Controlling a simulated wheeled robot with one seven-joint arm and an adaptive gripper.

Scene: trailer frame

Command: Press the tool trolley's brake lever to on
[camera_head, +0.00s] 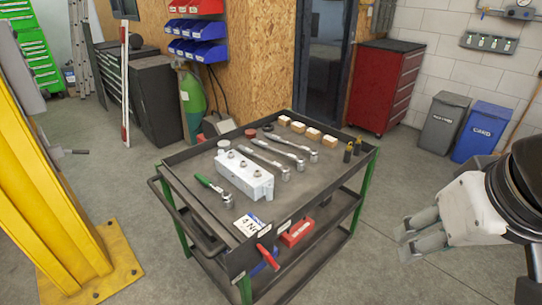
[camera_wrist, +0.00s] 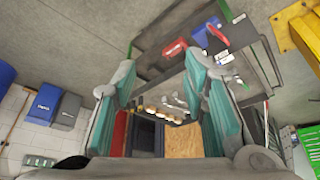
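In the wrist view, which is upside down, the red lever (camera_wrist: 217,32) shows near the top, beside the right finger. My gripper (camera_head: 402,242) is right of the trolley, apart from it and the lever. Its teal-padded fingers (camera_wrist: 168,62) are spread, with nothing between them.
Wrenches, a grey block and wooden blocks lie on the trolley top. A red box (camera_head: 297,232) sits on its lower level. A yellow post (camera_head: 60,190) stands at left. Grey (camera_head: 443,122) and blue (camera_head: 482,132) bins stand at back right. Floor between trolley and gripper is clear.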

